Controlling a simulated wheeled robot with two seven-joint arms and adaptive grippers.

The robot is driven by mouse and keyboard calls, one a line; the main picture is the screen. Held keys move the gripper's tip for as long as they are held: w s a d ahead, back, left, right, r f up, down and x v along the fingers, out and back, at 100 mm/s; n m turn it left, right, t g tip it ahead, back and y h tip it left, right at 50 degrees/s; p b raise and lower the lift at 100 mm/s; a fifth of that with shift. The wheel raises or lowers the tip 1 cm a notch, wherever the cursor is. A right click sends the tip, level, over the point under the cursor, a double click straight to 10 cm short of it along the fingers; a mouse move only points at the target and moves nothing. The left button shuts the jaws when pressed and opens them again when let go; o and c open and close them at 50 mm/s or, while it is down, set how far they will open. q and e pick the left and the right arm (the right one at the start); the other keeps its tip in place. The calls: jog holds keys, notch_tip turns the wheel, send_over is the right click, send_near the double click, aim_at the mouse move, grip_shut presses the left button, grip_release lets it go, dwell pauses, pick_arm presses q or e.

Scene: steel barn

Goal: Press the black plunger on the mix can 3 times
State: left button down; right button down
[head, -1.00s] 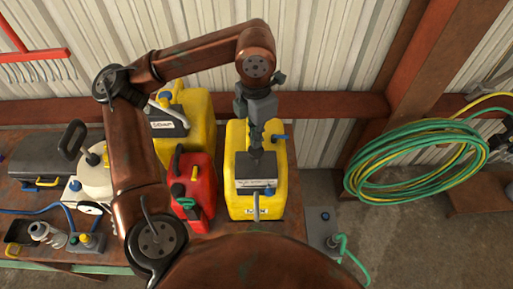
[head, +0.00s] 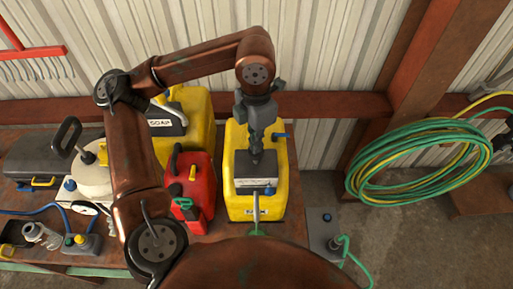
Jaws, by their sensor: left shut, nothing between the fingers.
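The front yellow can (head: 239,208) stands upright on the bench, with a dark grey panel on top and a small label too small to read; I take it for the mix can. My left gripper (head: 256,160) is shut and empty, pointing down at the dark panel. The gripper covers the spot below its tips, so I cannot make out the black plunger or tell whether the tips touch it. A grey spout or lever (head: 256,205) sticks out at the can's front, and a blue tap (head: 279,136) shows at its back right. My right gripper is not in view.
A red can (head: 205,190) stands close to the left of the yellow can. A larger yellow can (head: 200,110) labelled like soap is behind. A grey box (head: 322,232) with a green hose is at the right. A coiled hose (head: 375,175) hangs right.

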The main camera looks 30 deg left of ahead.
pick_arm(q)
jog(key=shift+f+b, duration=1.1)
jog(key=shift+f, duration=0.45)
jog(key=shift+r, duration=0.25)
jog(key=shift+r+p, duration=2.25)
jog(key=shift+r, duration=0.9)
notch_tip(320, 180, up, 5)
jog(key=p, duration=0.3)
